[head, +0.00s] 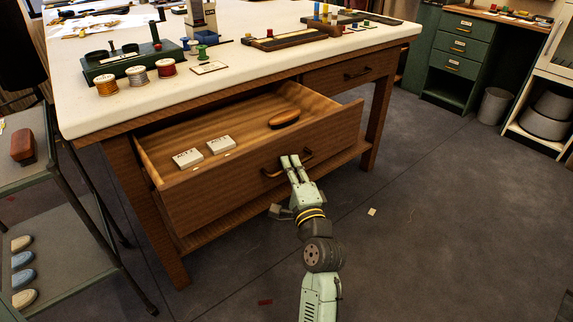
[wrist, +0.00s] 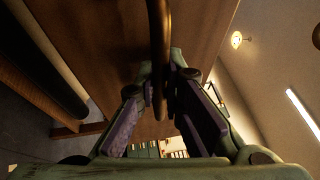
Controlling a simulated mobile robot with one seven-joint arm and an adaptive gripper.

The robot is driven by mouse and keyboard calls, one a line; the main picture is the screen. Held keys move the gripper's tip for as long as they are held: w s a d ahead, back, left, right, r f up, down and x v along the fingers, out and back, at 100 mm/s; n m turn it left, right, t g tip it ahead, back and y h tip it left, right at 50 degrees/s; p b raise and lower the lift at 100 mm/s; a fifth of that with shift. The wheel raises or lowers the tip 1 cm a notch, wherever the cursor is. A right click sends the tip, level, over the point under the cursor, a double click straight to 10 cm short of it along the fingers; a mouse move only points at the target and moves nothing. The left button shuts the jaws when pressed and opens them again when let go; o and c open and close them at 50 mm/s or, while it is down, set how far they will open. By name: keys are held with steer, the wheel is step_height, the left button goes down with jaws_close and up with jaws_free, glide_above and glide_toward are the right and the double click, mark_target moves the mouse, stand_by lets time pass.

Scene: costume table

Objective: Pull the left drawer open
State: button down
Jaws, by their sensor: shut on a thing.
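The left drawer (head: 255,176) of the costume table stands pulled far out, its inside in view from above. Its curved bar handle (head: 268,172) is on the middle of the wooden front. My gripper (head: 291,162) is at that handle and shut on it. In the wrist view, the handle (wrist: 158,50) runs down between the two fingers of my gripper (wrist: 160,82), close to the drawer front (wrist: 100,40). Two small white boxes marked ACT (head: 187,158) and a brown oval object (head: 284,118) lie in the drawer.
The right drawer (head: 350,74) is closed. The pale tabletop (head: 240,50) holds thread spools and trays. A shelf cart (head: 70,205) with brushes stands close at the left. The grey floor (head: 430,210) is open at the right, with a small paper scrap (head: 372,211) on it.

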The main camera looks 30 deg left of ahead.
steer(key=c, duration=2)
jaws_free()
steer(key=shift+o, duration=0.2)
steer(key=v, duration=0.7)
steer(key=shift+s+d, duration=0.15)
steer(key=shift+s, duration=0.05)
